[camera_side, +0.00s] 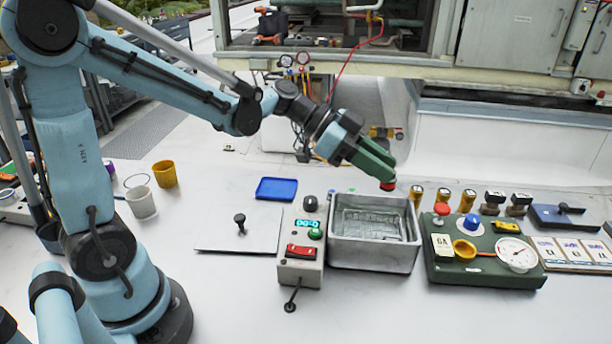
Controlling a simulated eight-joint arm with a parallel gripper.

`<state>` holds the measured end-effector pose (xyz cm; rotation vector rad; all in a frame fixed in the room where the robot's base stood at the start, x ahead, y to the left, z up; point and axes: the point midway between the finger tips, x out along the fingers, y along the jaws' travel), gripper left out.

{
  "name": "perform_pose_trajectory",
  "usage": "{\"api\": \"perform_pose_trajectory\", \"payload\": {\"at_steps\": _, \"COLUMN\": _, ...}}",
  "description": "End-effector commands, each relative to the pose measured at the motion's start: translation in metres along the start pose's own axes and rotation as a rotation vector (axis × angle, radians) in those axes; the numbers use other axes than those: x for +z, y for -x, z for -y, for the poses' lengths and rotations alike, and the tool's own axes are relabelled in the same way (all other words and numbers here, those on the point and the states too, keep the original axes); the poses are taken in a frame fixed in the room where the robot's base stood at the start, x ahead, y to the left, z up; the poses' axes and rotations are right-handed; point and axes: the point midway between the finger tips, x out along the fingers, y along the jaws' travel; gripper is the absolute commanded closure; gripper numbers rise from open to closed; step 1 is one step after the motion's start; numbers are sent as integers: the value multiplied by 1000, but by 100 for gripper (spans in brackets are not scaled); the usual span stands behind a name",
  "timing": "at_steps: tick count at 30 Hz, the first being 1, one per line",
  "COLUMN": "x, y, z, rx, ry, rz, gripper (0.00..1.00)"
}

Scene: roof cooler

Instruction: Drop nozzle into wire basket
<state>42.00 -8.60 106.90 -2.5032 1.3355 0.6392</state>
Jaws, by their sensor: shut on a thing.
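My gripper (384,178), with green fingers, reaches down from the upper left above the back right corner of the metal tank (372,257). It is shut on a small nozzle (388,187), of which only a red bit shows at the fingertips. The wire basket (370,223) lies inside the open tank, below and left of the gripper. Its mesh shows through the tank's top. The held nozzle appears above the tank's rim; its exact height is hard to tell.
Several brass-coloured pieces (442,197) stand in a row behind and right of the tank. A green gauge box (480,270) stands to the right. A control box (301,245) with a red switch stands left, beside a flat lid (220,238). A blue tray (277,189) lies behind.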

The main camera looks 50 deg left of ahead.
Motion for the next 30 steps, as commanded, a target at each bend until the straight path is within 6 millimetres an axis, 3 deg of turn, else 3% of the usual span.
{"api": "perform_pose_trajectory", "payload": {"at_steps": 9, "x": 29, "y": -15, "z": 0, "rx": 0, "ry": 0, "rz": 0, "gripper": 100}}
{"api": "perform_pose_trajectory", "payload": {"at_steps": 22, "x": 36, "y": -19, "z": 0, "rx": 0, "ry": 0, "rz": 0, "gripper": 100}}
{"api": "perform_pose_trajectory", "payload": {"at_steps": 23, "x": 36, "y": -19, "z": 0, "rx": 0, "ry": 0, "rz": 0, "gripper": 70}}
{"api": "perform_pose_trajectory", "payload": {"at_steps": 28, "x": 35, "y": -19, "z": 0, "rx": 0, "ry": 0, "rz": 0, "gripper": 44}}
{"api": "perform_pose_trajectory", "payload": {"at_steps": 30, "x": 35, "y": -19, "z": 0, "rx": 0, "ry": 0, "rz": 0, "gripper": 43}}
